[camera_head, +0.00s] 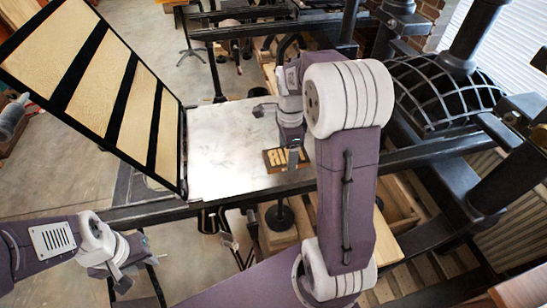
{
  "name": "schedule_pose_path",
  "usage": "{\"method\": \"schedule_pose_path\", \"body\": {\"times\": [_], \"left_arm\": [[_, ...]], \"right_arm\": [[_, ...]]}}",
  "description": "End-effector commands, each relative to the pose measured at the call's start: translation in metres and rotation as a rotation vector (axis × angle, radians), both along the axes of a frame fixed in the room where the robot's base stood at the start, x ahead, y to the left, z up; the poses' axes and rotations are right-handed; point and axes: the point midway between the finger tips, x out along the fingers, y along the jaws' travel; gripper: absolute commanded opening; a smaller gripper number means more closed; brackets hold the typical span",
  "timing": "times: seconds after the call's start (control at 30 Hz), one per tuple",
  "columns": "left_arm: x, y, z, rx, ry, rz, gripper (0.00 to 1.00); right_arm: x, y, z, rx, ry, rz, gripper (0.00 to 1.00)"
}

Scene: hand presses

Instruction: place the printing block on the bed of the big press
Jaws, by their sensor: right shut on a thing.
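The printing block (273,158) is a small dark block with pale raised letters. It is at the right front part of the pale bed (225,150) of the big press, low over it or on it; I cannot tell whether it touches. My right gripper (290,158) reaches over the bed from the right and is shut on the block. Its wrist and arm hide part of the bed's right side. My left gripper (138,275) is at the lower left, in front of the press, empty with its fingers apart, away from the block.
A hinged frame with wooden slats and black bars (95,85) stands tilted up at the bed's left. A dark rail (210,203) runs along the bed's front. The bed's left and middle are clear.

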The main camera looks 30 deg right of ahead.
Motion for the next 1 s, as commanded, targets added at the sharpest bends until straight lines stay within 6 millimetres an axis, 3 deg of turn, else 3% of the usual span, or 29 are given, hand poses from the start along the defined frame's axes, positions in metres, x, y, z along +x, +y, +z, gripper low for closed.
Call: {"method": "schedule_pose_path", "body": {"times": [0.1, 0.23, 0.37, 0.6, 0.97, 1.0], "left_arm": [[0.0, 0.0, 0.002, 0.0, 0.0, 0.0, 0.36], [0.0, 0.0, 0.003, 0.0, 0.0, 0.0, 0.36], [0.0, 0.0, 0.002, 0.0, 0.0, 0.0, 0.36], [0.0, 0.0, 0.002, 0.0, 0.0, 0.0, 0.36], [0.0, 0.0, 0.0, 0.0, 0.0, 0.0, 0.36], [0.0, 0.0, 0.0, 0.0, 0.0, 0.0, 0.36]], "right_arm": [[0.011, 0.021, -0.013, 0.0, 0.002, 0.004, 0.15], [0.017, 0.03, -0.02, 0.0, 0.0, 0.0, 0.15], [0.017, 0.03, -0.025, 0.0, 0.001, -0.001, 0.15], [0.017, 0.03, -0.06, 0.0, 0.001, -0.001, 0.15], [0.017, 0.03, -0.065, 0.0, -0.001, -0.001, 0.15], [0.017, 0.03, -0.064, 0.0, -0.001, -0.001, 0.81]]}}
